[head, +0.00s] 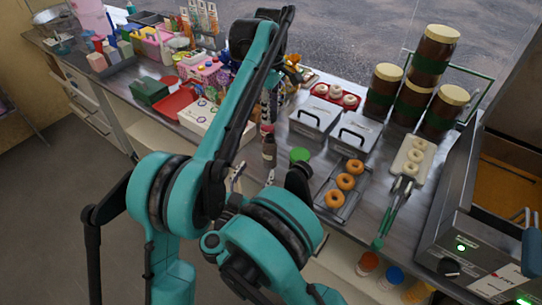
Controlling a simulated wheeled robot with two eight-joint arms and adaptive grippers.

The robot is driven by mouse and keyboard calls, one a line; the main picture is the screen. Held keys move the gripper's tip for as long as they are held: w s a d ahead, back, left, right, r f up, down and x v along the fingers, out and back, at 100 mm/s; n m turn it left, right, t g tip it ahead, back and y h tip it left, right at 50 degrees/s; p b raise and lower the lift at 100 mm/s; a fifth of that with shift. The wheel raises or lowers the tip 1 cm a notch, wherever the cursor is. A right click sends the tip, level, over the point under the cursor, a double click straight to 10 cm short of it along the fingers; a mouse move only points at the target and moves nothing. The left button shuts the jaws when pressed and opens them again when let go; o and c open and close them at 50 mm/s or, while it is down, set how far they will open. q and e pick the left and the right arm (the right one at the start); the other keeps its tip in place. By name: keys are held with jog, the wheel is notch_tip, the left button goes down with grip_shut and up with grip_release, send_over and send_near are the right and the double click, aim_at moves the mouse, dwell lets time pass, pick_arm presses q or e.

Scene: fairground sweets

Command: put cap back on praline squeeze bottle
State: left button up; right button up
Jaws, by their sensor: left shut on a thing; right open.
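A dark brown squeeze bottle (269,151) with a pale label stands upright on the counter, just right of my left forearm. A small reddish piece (267,129), seemingly its cap, shows at its top; I cannot tell whether it is seated or held just above. My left gripper (269,115) points down over the bottle, shut on what seems to be this cap; its fingers are partly hidden by my arm. My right gripper (254,180) is open and empty, low near the counter's front edge, in front of the bottle, and partly hidden by my arms.
A green round thing (300,155) lies right of the bottle. Farther right are grey lidded bins (315,117), a doughnut tray (354,191), tongs (390,213) and large brown jars (434,55). A white box (213,122) and red tray (176,103) stand left.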

jog(key=shift+w, duration=0.15)
jog(key=x, duration=1.1)
jog(key=shift+w+d, duration=0.15)
jog(key=shift+w, duration=0.2)
grip_shut()
pick_arm(q)
send_over(271, 136)
jog(key=shift+f, duration=2.55)
jog(key=shift+f, duration=0.85)
jog(key=shift+f, duration=0.6)
